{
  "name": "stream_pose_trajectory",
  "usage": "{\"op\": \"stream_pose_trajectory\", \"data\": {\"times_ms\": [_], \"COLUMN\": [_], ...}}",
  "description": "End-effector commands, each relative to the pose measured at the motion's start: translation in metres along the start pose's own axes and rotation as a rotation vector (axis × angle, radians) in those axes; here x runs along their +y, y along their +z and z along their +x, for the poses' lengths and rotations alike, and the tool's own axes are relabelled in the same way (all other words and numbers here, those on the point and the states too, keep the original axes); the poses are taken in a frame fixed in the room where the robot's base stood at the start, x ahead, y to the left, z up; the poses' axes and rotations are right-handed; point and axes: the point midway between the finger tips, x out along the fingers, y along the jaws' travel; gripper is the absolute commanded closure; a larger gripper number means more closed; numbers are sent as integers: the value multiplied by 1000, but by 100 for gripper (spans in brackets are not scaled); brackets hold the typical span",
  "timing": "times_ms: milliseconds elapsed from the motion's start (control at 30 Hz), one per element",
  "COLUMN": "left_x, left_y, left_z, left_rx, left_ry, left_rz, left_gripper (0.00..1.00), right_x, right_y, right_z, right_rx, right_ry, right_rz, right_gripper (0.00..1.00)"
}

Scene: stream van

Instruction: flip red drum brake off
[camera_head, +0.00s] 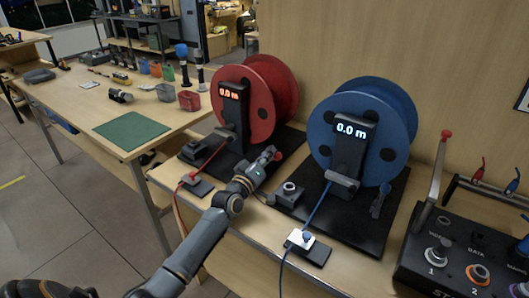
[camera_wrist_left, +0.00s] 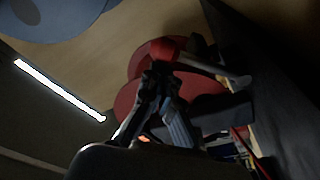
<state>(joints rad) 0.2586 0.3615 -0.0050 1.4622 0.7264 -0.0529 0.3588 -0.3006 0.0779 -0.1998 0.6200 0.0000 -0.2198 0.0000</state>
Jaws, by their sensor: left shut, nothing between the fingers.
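The red drum (camera_head: 247,108) stands upright on the bench with its display reading 0.0 m. A small red tip (camera_head: 278,156), which looks like its brake lever, shows just past my left gripper (camera_head: 268,160). The gripper is shut and empty, low at the right of the red drum. The rest of that lever is hidden behind the gripper. In the left wrist view the shut fingers (camera_wrist_left: 160,82) point at the red drum (camera_wrist_left: 128,100). A red knob (camera_wrist_left: 165,47) is close to the fingertips; I cannot tell whether they touch. My right gripper is out of view.
The blue drum (camera_head: 362,120) stands to the right, with a blue-grey lever (camera_head: 380,201) at its base. A control box (camera_head: 460,255) is at the far right. A small black box (camera_head: 288,194) sits close to my left gripper. A green mat (camera_head: 131,131) lies on the left table.

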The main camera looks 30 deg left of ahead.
Motion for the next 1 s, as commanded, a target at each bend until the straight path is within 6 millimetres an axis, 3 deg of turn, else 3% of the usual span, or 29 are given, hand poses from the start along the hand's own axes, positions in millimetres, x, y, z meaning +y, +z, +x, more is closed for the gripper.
{"op": "stream_pose_trajectory", "data": {"times_ms": [1000], "left_x": [2], "left_y": [13], "left_z": [-3], "left_rx": [-8], "left_ry": [9], "left_rz": [74], "left_gripper": [100], "right_x": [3], "right_y": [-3], "right_z": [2], "right_rx": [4], "right_ry": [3], "right_rz": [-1], "right_gripper": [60]}}
